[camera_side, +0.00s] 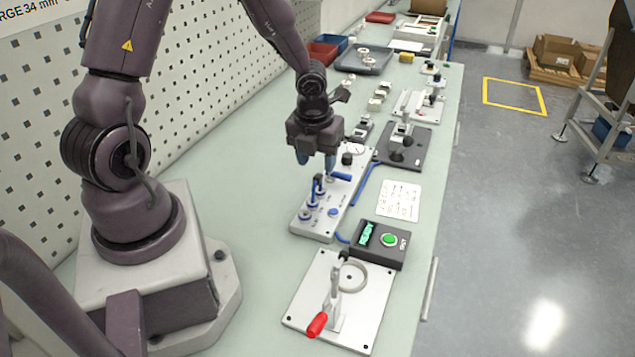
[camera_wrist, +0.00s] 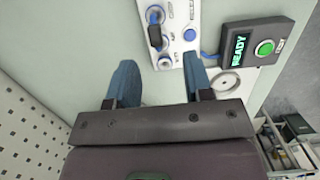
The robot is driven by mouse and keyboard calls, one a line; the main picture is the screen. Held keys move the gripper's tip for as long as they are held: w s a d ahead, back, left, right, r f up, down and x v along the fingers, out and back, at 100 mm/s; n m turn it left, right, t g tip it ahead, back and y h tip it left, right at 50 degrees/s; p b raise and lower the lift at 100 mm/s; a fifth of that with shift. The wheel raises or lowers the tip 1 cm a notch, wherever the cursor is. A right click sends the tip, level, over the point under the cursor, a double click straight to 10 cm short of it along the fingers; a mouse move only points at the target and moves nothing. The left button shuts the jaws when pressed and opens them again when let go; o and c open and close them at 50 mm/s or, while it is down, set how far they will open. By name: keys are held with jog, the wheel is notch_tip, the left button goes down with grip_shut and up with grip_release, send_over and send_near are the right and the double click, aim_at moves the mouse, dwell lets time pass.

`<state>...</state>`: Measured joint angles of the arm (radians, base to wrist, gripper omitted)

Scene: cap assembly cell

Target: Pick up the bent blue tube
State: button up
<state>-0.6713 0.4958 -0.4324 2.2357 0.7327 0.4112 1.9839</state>
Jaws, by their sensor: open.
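A small dark blue piece (camera_side: 317,186), which looks like the bent blue tube, stands on the grey fixture plate (camera_side: 312,228) in the side view. Its exact shape is too small to tell. In the wrist view a dark upright piece (camera_wrist: 155,37) stands among round fittings on the same plate; I cannot tell for sure that it is the tube. My gripper (camera_side: 316,164) is open and empty above the plate, pointing down. Its blue fingers are spread apart in the wrist view (camera_wrist: 160,76), with bare bench between them and the plate's fittings farther up the picture.
A black box with a green READY display (camera_side: 380,241) stands in front of the plate. A blue hose (camera_side: 363,183) runs along the plate's right side. A toggle clamp with a red handle (camera_side: 317,324) is nearer the camera. The pale bench left of the plate is clear.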

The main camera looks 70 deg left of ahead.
aim_at(317, 177)
jog(key=f, duration=0.5)
jog(key=a+f, duration=0.1)
jog(key=f, duration=0.1)
jog(key=shift+w+a+f, duration=0.1)
jog(key=shift+w+f, duration=0.2)
jog(key=shift+f, duration=0.05)
grip_shut()
